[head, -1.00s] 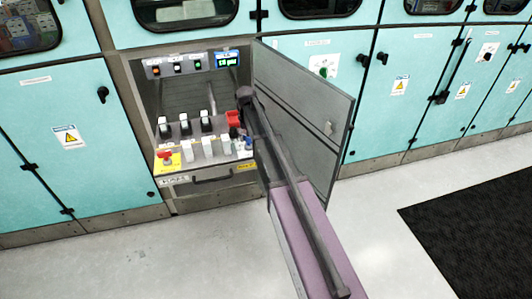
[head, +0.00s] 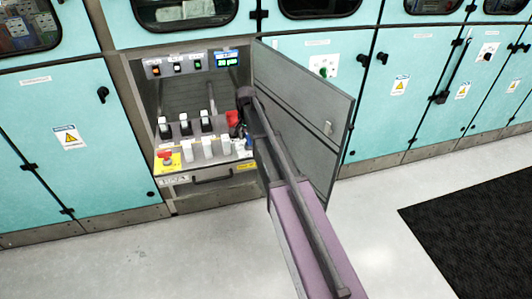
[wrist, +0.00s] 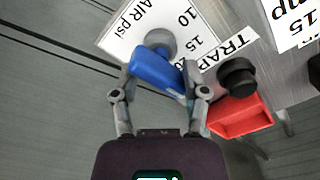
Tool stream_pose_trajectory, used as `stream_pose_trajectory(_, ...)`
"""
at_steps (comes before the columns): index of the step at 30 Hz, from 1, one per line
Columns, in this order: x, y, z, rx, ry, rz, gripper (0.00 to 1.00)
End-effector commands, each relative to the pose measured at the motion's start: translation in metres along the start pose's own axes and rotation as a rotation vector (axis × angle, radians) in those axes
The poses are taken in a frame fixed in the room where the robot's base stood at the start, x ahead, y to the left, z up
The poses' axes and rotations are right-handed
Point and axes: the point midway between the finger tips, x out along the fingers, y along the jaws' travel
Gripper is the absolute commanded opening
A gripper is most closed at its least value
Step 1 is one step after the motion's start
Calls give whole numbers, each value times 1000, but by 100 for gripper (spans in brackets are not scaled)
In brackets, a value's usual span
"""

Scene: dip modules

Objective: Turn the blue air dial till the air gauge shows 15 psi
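The blue air dial (wrist: 155,70) shows in the wrist view, its bar slanting down to the right in front of a white scale plate (wrist: 122,38) marked "AIR psi", 10 and 15. My gripper (wrist: 161,76) has one finger on each side of the blue bar, and both fingertips appear to touch it. In the head view my gripper (head: 244,132) is at the right side of the cabinet panel, and my arm hides most of the dial there. A small blue display with green characters (head: 228,59) is at the panel's top right, too small to read.
A red part with a black knob (wrist: 238,78), near a "TRAP" label, sits close to my right finger. The open grey cabinet door (head: 305,105) stands right of my arm. Several white levers (head: 208,148) and a red button (head: 166,157) are to the left.

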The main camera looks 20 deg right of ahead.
Motion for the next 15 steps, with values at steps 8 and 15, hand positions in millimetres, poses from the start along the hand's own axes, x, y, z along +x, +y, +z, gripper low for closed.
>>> stream_pose_trajectory(8, 0, 0, 0, 185, -1, 0, 57)
stream_pose_trajectory(15, 0, 0, 0, 345, -1, 0, 57)
